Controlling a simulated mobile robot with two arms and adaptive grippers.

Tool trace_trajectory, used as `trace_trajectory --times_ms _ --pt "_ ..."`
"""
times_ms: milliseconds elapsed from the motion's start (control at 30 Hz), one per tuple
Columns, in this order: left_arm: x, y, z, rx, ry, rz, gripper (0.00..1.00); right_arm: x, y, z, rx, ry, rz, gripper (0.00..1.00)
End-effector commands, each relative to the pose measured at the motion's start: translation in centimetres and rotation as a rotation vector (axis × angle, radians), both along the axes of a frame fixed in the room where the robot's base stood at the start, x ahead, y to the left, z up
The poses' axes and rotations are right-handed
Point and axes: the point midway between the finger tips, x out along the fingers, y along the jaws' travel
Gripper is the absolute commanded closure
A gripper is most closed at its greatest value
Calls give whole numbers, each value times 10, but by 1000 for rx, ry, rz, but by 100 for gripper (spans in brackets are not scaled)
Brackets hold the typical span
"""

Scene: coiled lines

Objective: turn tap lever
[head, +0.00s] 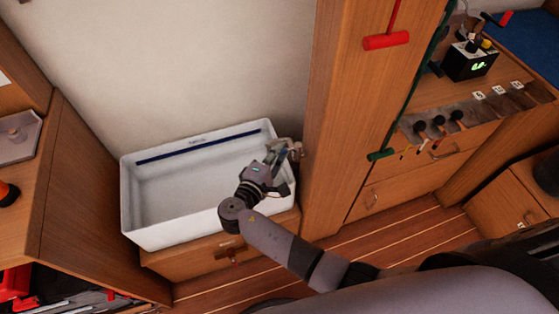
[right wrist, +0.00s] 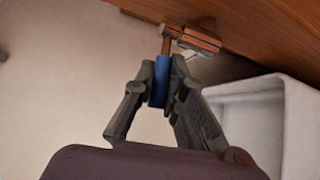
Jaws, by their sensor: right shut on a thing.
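The tap lever shows in the right wrist view as a blue grip (right wrist: 160,80) on a short brown stem. The stem joins the copper-coloured tap body (right wrist: 193,38), which is fixed to a wooden panel. My right gripper (right wrist: 167,72) is shut on the blue grip, with one finger on each side of it. In the head view my right gripper (head: 275,155) is at the right rim of the white basin, beside the tap (head: 297,149). The lever is hard to make out there. My left gripper is not in view.
The white basin (head: 135,200) stands empty on a wooden cabinet (head: 190,262) under my right arm. A wooden column (head: 335,120) rises close on the right of the tap.

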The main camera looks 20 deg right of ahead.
Motion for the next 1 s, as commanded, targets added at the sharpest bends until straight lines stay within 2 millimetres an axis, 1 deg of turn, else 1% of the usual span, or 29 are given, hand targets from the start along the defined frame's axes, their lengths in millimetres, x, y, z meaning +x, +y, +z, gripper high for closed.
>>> trace_trajectory --times_ms 33,367,400,667,1000 --pt "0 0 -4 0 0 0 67 1 1 -2 1 1 -11 100" --pt "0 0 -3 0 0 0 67 1 0 0 -1 3 -21 100" --pt "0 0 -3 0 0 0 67 1 0 0 -1 3 -21 85" --pt "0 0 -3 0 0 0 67 1 0 0 0 2 -20 68" --pt "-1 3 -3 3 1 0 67 1 0 2 1 1 -20 67"
